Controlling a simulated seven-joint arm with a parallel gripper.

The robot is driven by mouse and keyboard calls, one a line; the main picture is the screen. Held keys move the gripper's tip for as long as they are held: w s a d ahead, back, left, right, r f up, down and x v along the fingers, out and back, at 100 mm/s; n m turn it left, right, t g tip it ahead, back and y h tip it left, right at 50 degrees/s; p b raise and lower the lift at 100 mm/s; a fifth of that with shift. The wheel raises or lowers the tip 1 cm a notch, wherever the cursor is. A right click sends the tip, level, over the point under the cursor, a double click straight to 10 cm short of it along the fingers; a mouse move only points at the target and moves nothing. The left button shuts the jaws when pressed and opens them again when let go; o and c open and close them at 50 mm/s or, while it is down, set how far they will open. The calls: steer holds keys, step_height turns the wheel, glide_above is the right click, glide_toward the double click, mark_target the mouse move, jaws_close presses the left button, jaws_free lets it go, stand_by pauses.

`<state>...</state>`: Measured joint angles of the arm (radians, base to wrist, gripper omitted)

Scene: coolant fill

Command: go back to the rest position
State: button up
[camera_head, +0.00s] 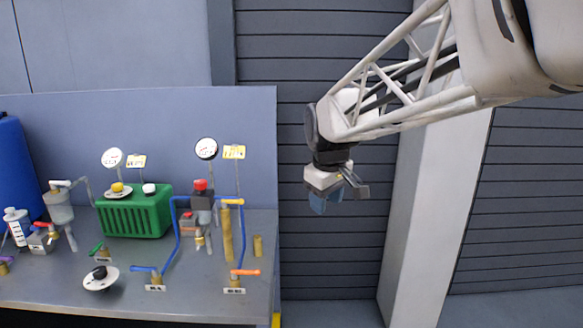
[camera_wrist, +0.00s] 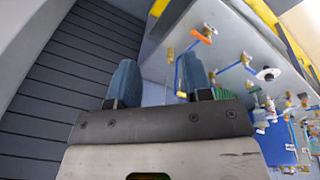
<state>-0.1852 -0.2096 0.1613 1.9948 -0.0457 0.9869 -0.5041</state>
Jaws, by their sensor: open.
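My gripper (camera_head: 324,203) hangs in the air to the right of the workbench (camera_head: 60,292), in front of the dark slatted wall. It holds nothing. In the wrist view my gripper (camera_wrist: 160,82) shows two blue fingers standing apart with a clear gap between them. The bench (camera_wrist: 225,45) lies beyond and to the right of the fingers in that view. No part of the bench equipment touches the gripper.
The bench holds a green crate-like box (camera_head: 135,213), gauges (camera_head: 206,148), an orange-handled valve (camera_head: 245,272), a blue-handled valve (camera_head: 145,269) and a black knob (camera_head: 100,273). A blue tank (camera_head: 18,165) stands at the left. A pale post (camera_head: 415,215) rises right of the gripper.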

steer(key=s+d+f+m, duration=0.2)
steer(key=s+d+f, duration=0.1)
steer(key=s, duration=0.6)
steer(key=s+d+f+m, duration=0.3)
steer(key=s+d, duration=0.1)
steer(key=s, duration=0.6)
steer(key=s+d+f+m, duration=0.3)
steer(key=s+f, duration=0.1)
steer(key=s, duration=0.6)
steer(key=shift+s+d, duration=0.15)
steer(key=shift+d, duration=0.2)
